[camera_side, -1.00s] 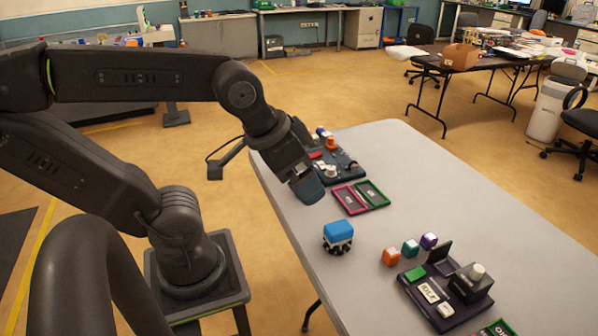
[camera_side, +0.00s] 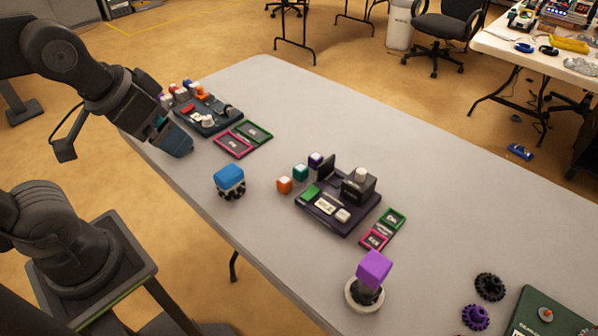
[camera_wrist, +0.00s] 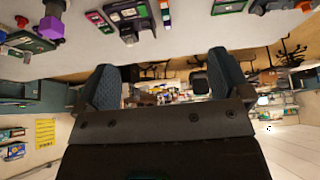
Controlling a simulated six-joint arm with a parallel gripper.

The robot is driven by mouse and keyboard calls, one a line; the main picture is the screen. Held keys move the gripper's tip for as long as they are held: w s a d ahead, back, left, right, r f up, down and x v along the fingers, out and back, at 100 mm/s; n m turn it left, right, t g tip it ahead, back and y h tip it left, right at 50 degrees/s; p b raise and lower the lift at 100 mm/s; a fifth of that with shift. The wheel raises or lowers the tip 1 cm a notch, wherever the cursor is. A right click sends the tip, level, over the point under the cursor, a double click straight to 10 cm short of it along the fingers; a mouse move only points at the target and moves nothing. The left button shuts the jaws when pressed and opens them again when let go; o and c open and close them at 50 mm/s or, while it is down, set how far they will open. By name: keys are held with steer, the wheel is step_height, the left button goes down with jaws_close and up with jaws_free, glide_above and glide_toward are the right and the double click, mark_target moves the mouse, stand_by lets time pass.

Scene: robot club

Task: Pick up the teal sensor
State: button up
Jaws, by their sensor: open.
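The teal sensor (camera_side: 300,172) is a small teal cube with a pale top. It stands on the grey table between an orange cube (camera_side: 284,184) and a dark purple cube (camera_side: 316,160). My gripper (camera_side: 178,146) is over the table's left edge in the side view, well to the left of the teal sensor and apart from it. In the wrist view my gripper (camera_wrist: 163,78) has its two dark fingers spread, with nothing between them. I cannot clearly pick out the teal sensor in the wrist view.
A blue-topped block (camera_side: 229,178) stands between my gripper and the cubes. A dark purple station (camera_side: 340,222) is just right of the cubes. Pink (camera_side: 234,145) and green (camera_side: 252,132) frames lie near my gripper. A purple cube (camera_side: 374,268) tops a round-based stand.

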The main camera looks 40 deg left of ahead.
stand_by(0.3)
steer(key=c, duration=0.6)
steer(key=n+g+y, duration=0.1)
steer(key=n+g, duration=0.5)
steer(key=n, duration=1.2)
glide_above(301, 167)
step_height(301, 167, down, 25)
steer(key=shift+f, duration=3.1)
